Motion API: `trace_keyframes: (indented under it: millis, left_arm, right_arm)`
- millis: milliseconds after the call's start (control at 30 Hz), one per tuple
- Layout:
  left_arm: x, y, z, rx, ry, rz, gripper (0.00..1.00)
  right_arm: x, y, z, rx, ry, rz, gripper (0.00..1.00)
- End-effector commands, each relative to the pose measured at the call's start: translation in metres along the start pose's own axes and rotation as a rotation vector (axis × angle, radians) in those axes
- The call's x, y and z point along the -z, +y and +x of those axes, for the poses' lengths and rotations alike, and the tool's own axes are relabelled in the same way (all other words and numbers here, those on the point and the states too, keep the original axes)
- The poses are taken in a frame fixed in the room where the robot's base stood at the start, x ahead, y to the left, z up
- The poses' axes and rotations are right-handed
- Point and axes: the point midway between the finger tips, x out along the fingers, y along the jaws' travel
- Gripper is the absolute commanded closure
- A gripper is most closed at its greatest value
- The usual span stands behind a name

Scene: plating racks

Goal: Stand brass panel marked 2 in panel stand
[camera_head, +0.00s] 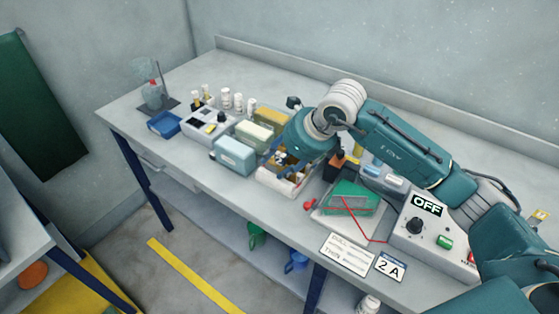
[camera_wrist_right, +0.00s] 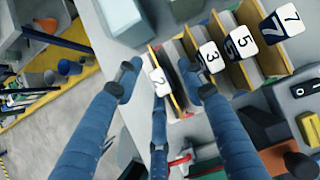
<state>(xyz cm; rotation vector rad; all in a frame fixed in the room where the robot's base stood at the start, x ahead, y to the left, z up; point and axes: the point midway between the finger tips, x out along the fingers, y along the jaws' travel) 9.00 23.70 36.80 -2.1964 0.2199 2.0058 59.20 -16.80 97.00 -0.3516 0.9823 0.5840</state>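My right gripper (camera_head: 286,157) is over a light-coloured rack (camera_head: 270,183) of upright brass panels near the table's front edge. In the right wrist view, its blue fingers (camera_wrist_right: 164,80) are spread. The brass panel's white tag marked 2 (camera_wrist_right: 160,82) shows in the gap between them, with no clear contact. Panels tagged 3 (camera_wrist_right: 209,57), 5 (camera_wrist_right: 239,43) and 7 (camera_wrist_right: 283,22) stand in a row beside it. The fingers hide part of the rack. I cannot tell a separate panel stand. My left gripper is out of view.
A green bath (camera_head: 352,198) with red wires and a power unit reading OFF (camera_head: 427,205) stand right of the rack. Cards (camera_head: 347,254) lie at the front edge. Blue and yellow boxes (camera_head: 235,155) crowd the left side.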

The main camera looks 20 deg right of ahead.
Motion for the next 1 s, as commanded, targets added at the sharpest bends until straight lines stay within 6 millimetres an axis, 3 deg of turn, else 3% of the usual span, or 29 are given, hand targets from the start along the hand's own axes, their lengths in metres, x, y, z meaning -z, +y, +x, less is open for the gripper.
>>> trace_keyframes:
  millis: [167,600,800,1000]
  left_arm:
    - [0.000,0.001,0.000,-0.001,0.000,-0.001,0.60]
    - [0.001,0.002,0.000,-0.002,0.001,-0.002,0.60]
    - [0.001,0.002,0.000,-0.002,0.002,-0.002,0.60]
    - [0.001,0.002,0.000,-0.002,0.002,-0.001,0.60]
  right_arm:
    - [0.000,-0.001,-0.019,0.003,-0.002,-0.002,0.60]
    - [-0.001,-0.001,-0.105,0.003,-0.004,-0.001,0.60]
    - [0.000,-0.001,-0.119,0.002,-0.002,0.000,0.60]
    - [0.000,0.000,-0.120,0.001,-0.002,0.000,0.60]
